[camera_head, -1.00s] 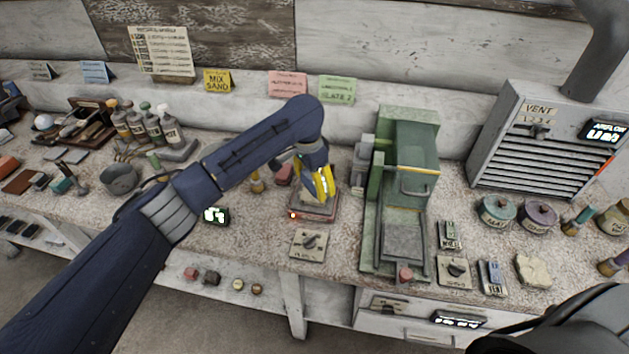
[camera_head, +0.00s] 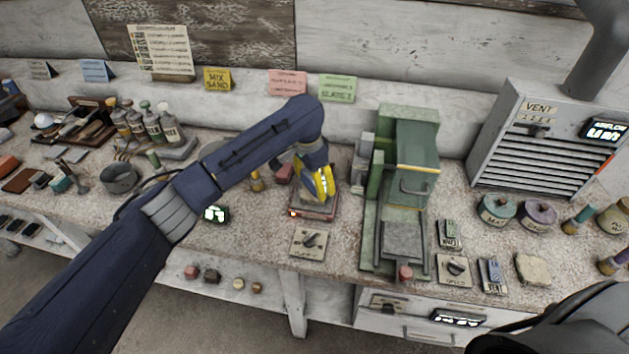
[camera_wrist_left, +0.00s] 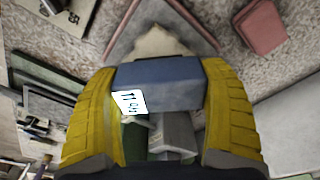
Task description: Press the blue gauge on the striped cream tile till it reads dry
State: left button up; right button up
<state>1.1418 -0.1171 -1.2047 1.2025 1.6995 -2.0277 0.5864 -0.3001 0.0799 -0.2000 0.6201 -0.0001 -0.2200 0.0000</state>
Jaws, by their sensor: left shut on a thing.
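My left gripper (camera_head: 319,184), with yellow fingers, is shut on the blue gauge (camera_wrist_left: 180,84). It holds the gauge over a flat reddish-rimmed plate (camera_head: 298,213) on the bench, left of the green machine. In the left wrist view the gauge lies crosswise between both fingers, with a small white readout (camera_wrist_left: 129,102) whose digits I cannot read surely. A pale cream piece (camera_wrist_left: 158,42) shows just beyond the gauge on the plate; I cannot make out stripes. Whether the gauge touches it is hidden. My right gripper is not in view.
The green machine (camera_head: 411,145) stands close right of the gripper. A dial plate (camera_head: 309,241) lies in front. A blue tagged device (camera_head: 491,275) and a pale irregular slab (camera_head: 533,268) lie at right. A lit display (camera_head: 215,214) sits left, partly beside my arm.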

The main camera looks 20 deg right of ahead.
pick_arm(q)
jog(key=shift+f, duration=0.45)
dwell(0.8)
jog(key=shift+r, duration=3.55)
